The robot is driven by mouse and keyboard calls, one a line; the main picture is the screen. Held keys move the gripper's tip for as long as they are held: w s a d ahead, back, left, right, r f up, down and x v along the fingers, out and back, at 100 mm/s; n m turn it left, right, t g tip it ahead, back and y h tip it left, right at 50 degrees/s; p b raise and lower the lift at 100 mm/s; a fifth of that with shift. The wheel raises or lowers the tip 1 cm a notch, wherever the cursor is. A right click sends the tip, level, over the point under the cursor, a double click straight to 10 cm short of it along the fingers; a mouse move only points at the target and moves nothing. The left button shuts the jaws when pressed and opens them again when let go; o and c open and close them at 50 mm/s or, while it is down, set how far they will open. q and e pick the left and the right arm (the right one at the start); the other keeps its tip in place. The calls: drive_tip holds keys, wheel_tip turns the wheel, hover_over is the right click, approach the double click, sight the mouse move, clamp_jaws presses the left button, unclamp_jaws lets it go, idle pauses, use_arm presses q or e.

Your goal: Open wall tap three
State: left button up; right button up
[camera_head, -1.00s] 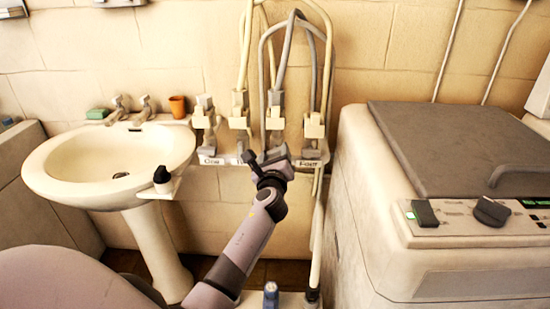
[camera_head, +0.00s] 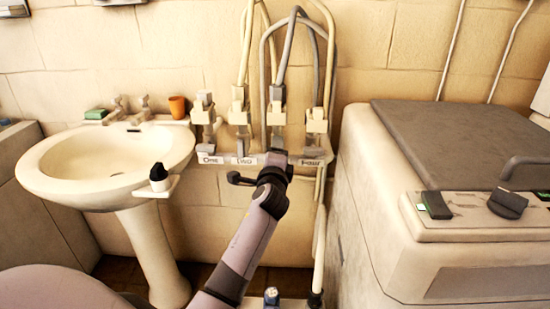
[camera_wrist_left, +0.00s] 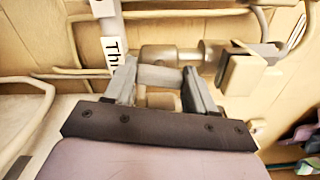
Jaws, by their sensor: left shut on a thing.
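Wall tap three (camera_head: 276,117) is the third in a row of pale wall taps, between tap two (camera_head: 238,117) and tap four (camera_head: 316,120). Its label is hidden behind my left gripper in the head view. In the left wrist view, part of its label (camera_wrist_left: 112,50) reads "Thi". My left gripper (camera_head: 275,158) reaches up to the tap from below. In the left wrist view, the gripper's fingers (camera_wrist_left: 160,84) are shut on the tap's handle (camera_wrist_left: 158,76), one finger on each side. My right gripper is not in view.
Tap one (camera_head: 203,118) is at the row's left end. A washbasin (camera_head: 60,195) stands at left, with a black-topped item on a small ledge (camera_head: 160,184). A large machine with a grey lid (camera_head: 460,140) stands close on the right. Hoses (camera_head: 290,45) rise above the taps.

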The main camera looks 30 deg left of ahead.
use_arm(q)
drive_tip(key=shift+n+b, duration=0.4)
drive_tip(key=shift+n, duration=0.7)
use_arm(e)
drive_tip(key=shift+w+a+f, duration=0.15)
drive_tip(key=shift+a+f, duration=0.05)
use_arm(q)
drive_tip(key=o, duration=1)
drive_tip(key=shift+o, duration=0.2)
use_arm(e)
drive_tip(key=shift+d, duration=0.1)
